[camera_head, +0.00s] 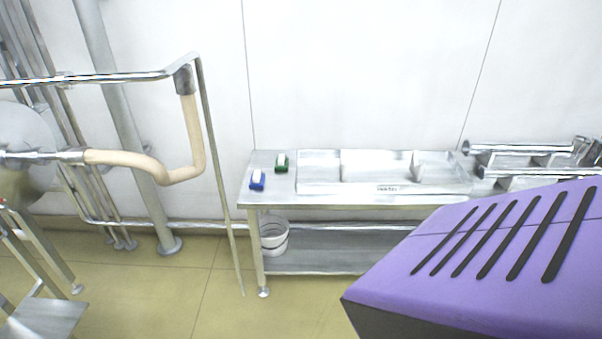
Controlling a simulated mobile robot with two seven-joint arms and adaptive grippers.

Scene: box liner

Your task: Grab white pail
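The white pail (274,237) stands on the lower shelf of a metal table, at its left end. The table's front left leg stands in front of its left side, and the table top is just above it. Neither of my grippers shows in the head view, so I cannot see how they stand to the pail.
The metal table (352,199) holds a blue item (257,181), a green item (282,164) and a steel tray. A purple slotted cover (480,262) fills the lower right. Pipes and a beige hose (140,164) are at left. Yellow floor (205,290) in front is clear.

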